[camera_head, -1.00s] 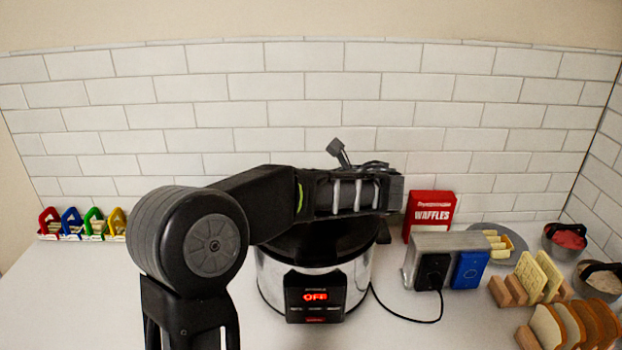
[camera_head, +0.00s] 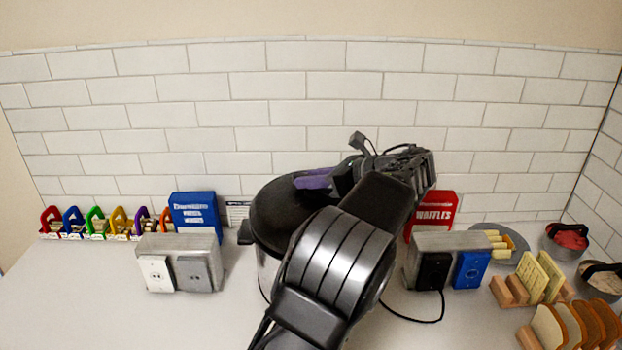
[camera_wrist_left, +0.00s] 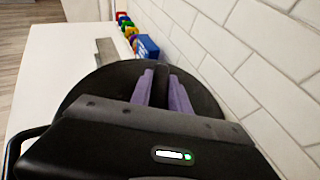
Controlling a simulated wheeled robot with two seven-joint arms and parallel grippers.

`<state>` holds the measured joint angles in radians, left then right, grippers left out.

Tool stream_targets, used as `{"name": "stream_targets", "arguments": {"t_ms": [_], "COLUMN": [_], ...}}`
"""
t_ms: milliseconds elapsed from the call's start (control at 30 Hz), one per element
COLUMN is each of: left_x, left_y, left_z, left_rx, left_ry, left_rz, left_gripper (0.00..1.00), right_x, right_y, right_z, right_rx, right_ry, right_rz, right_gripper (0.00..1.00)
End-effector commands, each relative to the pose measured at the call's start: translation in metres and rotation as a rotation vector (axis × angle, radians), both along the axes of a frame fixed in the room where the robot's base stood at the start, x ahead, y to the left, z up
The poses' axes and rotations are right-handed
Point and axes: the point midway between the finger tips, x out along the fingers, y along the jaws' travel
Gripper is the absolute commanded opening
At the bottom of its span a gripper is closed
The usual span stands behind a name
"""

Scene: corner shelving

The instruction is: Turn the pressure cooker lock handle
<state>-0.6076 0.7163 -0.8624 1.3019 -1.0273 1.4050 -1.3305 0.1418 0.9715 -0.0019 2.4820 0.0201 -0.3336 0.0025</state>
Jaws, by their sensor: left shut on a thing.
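The pressure cooker (camera_head: 272,215) stands on the counter, with a black domed lid and a silver body. My left arm hides its front panel and right part. My left gripper (camera_head: 312,180) reaches over the lid from the right, its purple fingers at the lid's top. In the left wrist view, the purple fingers of my left gripper (camera_wrist_left: 166,88) are shut on the dark lock handle (camera_wrist_left: 160,82), a narrow upright piece between them. The black lid (camera_wrist_left: 95,88) spreads out below and around them. My right gripper is not in view.
A grey box with outlets (camera_head: 180,245) and a blue box (camera_head: 197,212) stand left of the cooker. Another outlet box (camera_head: 448,243) and a red waffles box (camera_head: 430,210) stand right. Bread holders (camera_head: 560,325) are at far right. The front left counter is clear.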

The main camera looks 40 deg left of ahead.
Motion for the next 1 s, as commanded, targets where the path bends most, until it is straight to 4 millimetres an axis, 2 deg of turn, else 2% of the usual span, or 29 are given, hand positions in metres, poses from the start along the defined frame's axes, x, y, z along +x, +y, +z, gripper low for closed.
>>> {"name": "stream_targets", "arguments": {"t_ms": [567, 600, 833, 1000], "left_x": [-0.0006, -0.0006, -0.0007, -0.0007], "left_y": [-0.0003, -0.0003, 0.0001, 0.0003], "left_z": [-0.0014, -0.0015, -0.0012, -0.0010], "left_rx": [-0.004, -0.004, -0.003, -0.002], "left_ry": [0.001, 0.001, 0.001, 0.001], "left_rz": [0.047, 0.047, 0.048, 0.048], "left_gripper": [0.00, 0.25, 0.44, 0.44], "right_x": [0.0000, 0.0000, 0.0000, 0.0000], "right_y": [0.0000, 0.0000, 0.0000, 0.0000], "right_z": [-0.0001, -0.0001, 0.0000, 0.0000], "right_rx": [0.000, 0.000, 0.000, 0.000], "right_ry": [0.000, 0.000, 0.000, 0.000], "right_rz": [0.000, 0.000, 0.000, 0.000], "right_gripper": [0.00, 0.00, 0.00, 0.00]}}
